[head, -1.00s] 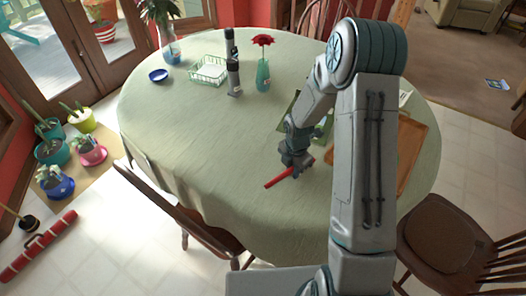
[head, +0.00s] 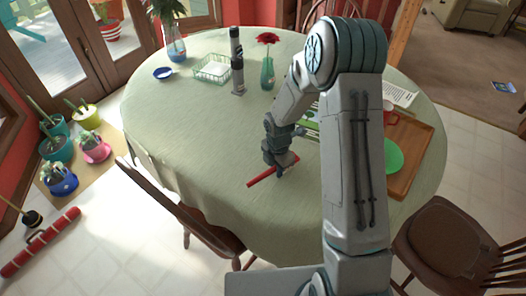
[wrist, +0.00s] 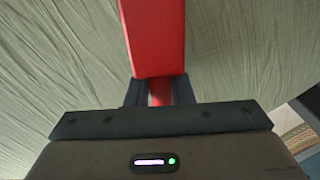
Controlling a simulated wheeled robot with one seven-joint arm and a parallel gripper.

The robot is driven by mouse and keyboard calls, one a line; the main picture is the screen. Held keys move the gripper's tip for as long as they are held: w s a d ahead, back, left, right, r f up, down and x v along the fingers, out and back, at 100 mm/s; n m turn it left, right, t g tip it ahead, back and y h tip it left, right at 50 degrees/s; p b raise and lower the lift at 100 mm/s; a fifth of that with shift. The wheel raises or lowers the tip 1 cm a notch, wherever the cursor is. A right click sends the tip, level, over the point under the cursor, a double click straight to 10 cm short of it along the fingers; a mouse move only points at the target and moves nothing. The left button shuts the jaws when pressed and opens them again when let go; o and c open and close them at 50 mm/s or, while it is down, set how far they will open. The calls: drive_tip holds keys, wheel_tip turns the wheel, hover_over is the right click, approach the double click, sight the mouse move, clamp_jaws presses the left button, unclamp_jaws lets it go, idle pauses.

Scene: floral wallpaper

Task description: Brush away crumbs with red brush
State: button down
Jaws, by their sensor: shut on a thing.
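The red brush (head: 262,177) is held in my gripper (head: 279,170) just over the pale green tablecloth, near the table's front middle. In the wrist view the brush (wrist: 155,40) runs up and away from my gripper (wrist: 160,92), which is shut on its narrow part. I cannot tell whether the brush touches the cloth. I cannot make out any crumbs on the tablecloth (head: 190,120); they may be too small or hidden by my arm.
A wooden tray (head: 412,160) with a green disc (head: 380,153) and a red mug (head: 390,113) lies at the right. The left cloth is clear.

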sight(264, 167)
drive_tip(key=shift+w+a, duration=0.15)
drive_tip(key=shift+a, duration=0.85)
drive_tip(key=shift+w+a, duration=0.1)
drive_tip(key=shift+a, duration=0.85)
wheel_tip(264, 167, up, 3)
drive_tip(key=shift+w+f+p, duration=0.1)
drive_tip(key=shift+p, duration=0.4)
drive_tip(key=shift+r, duration=0.35)
wheel_tip(264, 167, up, 5)
drive_tip(key=p, duration=0.4)
drive_tip(key=shift+f, duration=0.1)
